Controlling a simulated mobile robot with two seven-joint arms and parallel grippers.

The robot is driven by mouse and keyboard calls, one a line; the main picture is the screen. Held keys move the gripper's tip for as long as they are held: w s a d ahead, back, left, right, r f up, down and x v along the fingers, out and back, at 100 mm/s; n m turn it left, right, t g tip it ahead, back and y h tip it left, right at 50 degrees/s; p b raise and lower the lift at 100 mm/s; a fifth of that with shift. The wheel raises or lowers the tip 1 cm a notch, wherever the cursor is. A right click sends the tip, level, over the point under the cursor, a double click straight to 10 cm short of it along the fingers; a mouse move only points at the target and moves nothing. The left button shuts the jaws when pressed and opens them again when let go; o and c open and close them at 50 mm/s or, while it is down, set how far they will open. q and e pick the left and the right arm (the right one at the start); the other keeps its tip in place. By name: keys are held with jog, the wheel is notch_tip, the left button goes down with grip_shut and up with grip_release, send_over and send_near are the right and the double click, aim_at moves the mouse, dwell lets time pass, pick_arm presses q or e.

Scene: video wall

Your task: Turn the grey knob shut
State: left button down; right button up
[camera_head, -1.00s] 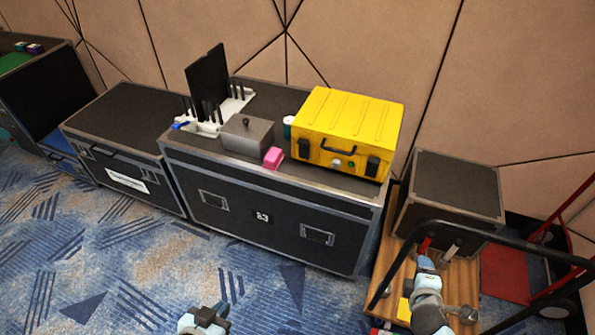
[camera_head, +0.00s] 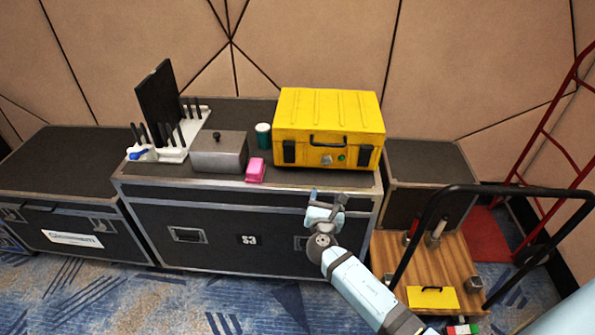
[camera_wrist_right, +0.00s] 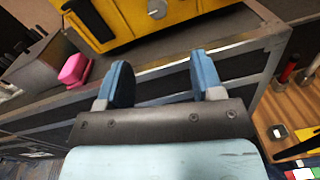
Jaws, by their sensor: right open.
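A yellow case (camera_head: 328,112) stands on the black flight case (camera_head: 215,225). The knob also shows at the top of the right wrist view (camera_wrist_right: 157,8). My right gripper (camera_head: 327,195) is open and empty, in front of the flight case's top edge and below the knob, apart from it. In the right wrist view the two blue fingers (camera_wrist_right: 159,66) point towards the yellow case with a clear gap. My left gripper is out of view.
A pink block (camera_head: 255,170), a grey metal box (camera_head: 219,152) and a green-and-white cylinder (camera_head: 263,135) stand left of the yellow case. A white rack (camera_head: 175,148) is further left. A trolley with a black rail (camera_head: 430,215) stands at the right.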

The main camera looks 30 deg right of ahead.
aim_at(326, 163)
jog(key=b+x, duration=0.1)
jog(key=x, duration=1.3)
jog(key=shift+w+a+r, duration=0.15)
jog(key=shift+w, duration=0.05)
jog(key=c, duration=0.9)
